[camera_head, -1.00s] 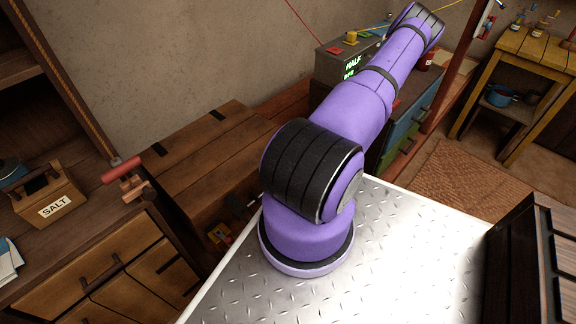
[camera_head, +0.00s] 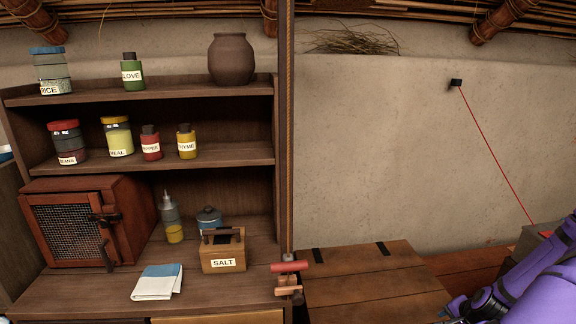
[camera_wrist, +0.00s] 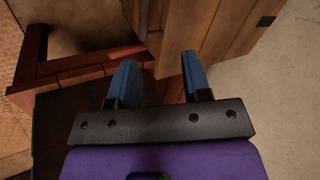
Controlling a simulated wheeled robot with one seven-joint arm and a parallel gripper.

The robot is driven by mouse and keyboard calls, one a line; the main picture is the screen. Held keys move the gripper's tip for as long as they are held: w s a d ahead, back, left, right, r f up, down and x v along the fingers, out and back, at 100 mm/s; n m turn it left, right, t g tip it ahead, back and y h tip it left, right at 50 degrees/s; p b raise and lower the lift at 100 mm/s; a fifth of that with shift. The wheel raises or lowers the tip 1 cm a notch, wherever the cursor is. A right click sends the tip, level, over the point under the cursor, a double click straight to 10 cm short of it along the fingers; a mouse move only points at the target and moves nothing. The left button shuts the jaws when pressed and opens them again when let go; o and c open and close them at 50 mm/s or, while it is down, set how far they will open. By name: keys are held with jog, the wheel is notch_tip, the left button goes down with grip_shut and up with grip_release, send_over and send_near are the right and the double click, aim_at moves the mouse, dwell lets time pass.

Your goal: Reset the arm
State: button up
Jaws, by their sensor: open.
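My gripper (camera_wrist: 160,82) shows in the wrist view with its two blue fingers apart and nothing between them. Beyond the fingers is a wooden chest (camera_wrist: 205,35) with a dark metal strap; whether the fingers touch it I cannot tell, but they look apart from it. In the head view only part of my purple arm (camera_head: 540,285) shows at the lower right edge, and the gripper is out of that picture.
A shelf unit (camera_head: 190,160) with jars stands at the left. On its counter are a salt box (camera_head: 222,255), a folded cloth (camera_head: 158,282) and a mesh-front cabinet (camera_head: 75,232). A wooden chest (camera_head: 370,285) stands by the wall. A red cord (camera_head: 495,155) runs down the wall.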

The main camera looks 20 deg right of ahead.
jog(key=w+a+r+n+g, duration=0.1)
jog(key=w+a+r+n, duration=0.2)
jog(key=r, duration=0.6)
jog(key=w+r+n+g, duration=0.1)
jog(key=w+r+n, duration=0.3)
jog(key=r, duration=0.5)
jog(key=w+a+r+n+h, duration=0.1)
jog(key=w+a+r, duration=0.1)
jog(key=a+r, duration=0.4)
jog(key=w+a+r+n, duration=0.2)
jog(key=a+r, duration=0.2)
jog(key=r, duration=0.5)
jog(key=s+a+r+n, duration=0.2)
jog(key=a+r, duration=0.5)
jog(key=s+a+r+n, duration=0.1)
jog(key=s+a+r, duration=0.2)
jog(key=a+r, duration=0.4)
jog(key=s+a+r+n, duration=0.2)
jog(key=s+a+r, duration=0.1)
jog(key=s+a, duration=0.1)
jog(key=s+a+r+n+t+y, duration=0.1)
jog(key=s+a+r, duration=0.2)
jog(key=s, duration=0.3)
jog(key=shift+s+a+r+n+t+y, duration=0.2)
jog(key=shift+s+a+n+t+y, duration=0.1)
jog(key=shift+s+a+n, duration=0.15)
jog(key=shift+w, duration=0.15)
